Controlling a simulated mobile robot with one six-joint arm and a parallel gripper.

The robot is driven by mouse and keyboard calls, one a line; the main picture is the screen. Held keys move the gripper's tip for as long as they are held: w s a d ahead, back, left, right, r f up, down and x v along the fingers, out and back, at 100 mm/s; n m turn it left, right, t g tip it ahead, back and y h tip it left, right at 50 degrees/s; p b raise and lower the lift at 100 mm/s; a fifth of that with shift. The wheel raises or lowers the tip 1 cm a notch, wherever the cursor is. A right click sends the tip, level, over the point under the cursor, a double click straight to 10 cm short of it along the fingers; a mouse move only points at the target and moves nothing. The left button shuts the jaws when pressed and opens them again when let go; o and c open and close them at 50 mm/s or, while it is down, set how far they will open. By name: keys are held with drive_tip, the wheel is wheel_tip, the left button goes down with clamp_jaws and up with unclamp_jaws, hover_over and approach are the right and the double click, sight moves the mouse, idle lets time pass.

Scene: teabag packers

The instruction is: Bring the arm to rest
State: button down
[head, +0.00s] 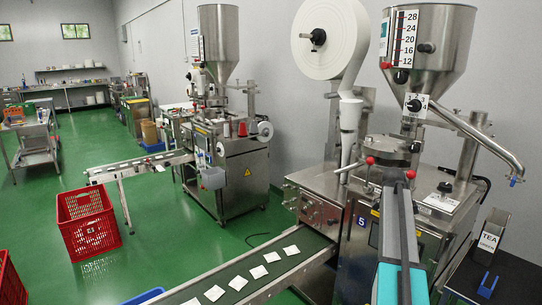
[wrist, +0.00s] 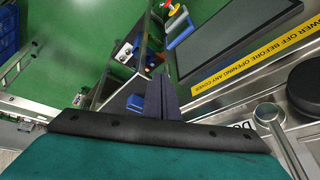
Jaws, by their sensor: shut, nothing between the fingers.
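My gripper (wrist: 163,92) shows in the wrist view as a dark grey pair of fingers held together, with nothing between them. It stands beyond the dark plate and teal body at the bottom of that view. In the head view my arm rises from the bottom right in front of the near packing machine (head: 320,205). The fingers cannot be made out clearly there. In the wrist view the machine's grey top, with a yellow warning strip (wrist: 250,50), lies to the right of the fingers.
A conveyor (head: 215,275) carries several white teabags at the front. A red crate (head: 88,225) stands on the green floor at left. A second packing machine (head: 238,175) stands behind. A TEA container (head: 489,240) and a blue scoop (head: 488,286) are at right.

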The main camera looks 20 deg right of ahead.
drive_tip(key=w+a+f+n+y, duration=0.1)
drive_tip(key=a+f+n, duration=0.1)
drive_tip(key=a+f, duration=0.75)
drive_tip(key=w+a+f+n, duration=0.2)
drive_tip(key=a+f, duration=0.6)
drive_tip(key=f, duration=0.3)
drive_tip(key=s+a+f+n+g+y, duration=0.15)
drive_tip(key=s+a+f+n, duration=0.3)
drive_tip(key=a+f, duration=0.95)
drive_tip(key=s+a+f+n, duration=0.5)
drive_tip(key=s+a, duration=0.3)
drive_tip(key=s, duration=0.2)
drive_tip(key=s+a+f+n+g+y, duration=0.1)
drive_tip(key=s+a+f+n, duration=0.4)
drive_tip(key=s+a, duration=0.3)
drive_tip(key=s+a+f+n+g+y, duration=0.1)
drive_tip(key=s+a+f+n, duration=0.4)
drive_tip(key=s+a, duration=0.3)
drive_tip(key=shift+s+f+n, duration=0.25)
drive_tip(key=shift+s+n, duration=0.5)
drive_tip(key=shift+s, duration=1.05)
